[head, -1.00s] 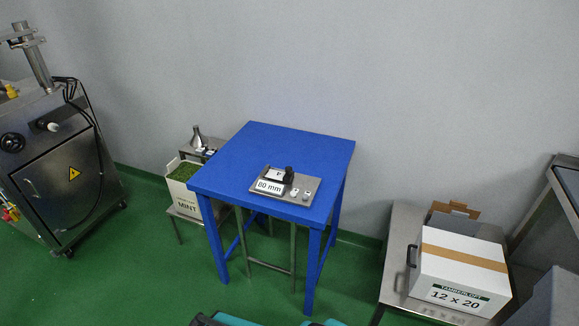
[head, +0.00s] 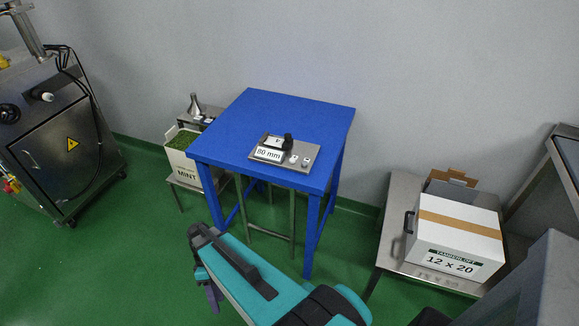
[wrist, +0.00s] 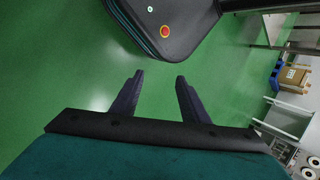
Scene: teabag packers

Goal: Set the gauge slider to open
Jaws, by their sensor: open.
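The gauge (head: 314,152) is a flat grey metal plate lying on the blue table (head: 236,118), near its front right edge. A label reading "80 mm" (head: 268,154) is on its front left. A black block (head: 288,142), which looks like the slider, stands near the middle of the plate, and small light marks are to its right. The marks are too small to read. My gripper (wrist: 158,85) is open and empty in the wrist view, over green floor. In the head view my arm is low in front of the table, well apart from the gauge.
A carton marked "MINT" (head: 184,163) and a metal funnel (head: 195,104) stand left of the table. A white box marked "12 x 20" (head: 455,240) sits on a steel table (head: 396,198) at right. A steel machine (head: 50,140) stands at far left. Most of the blue tabletop is clear.

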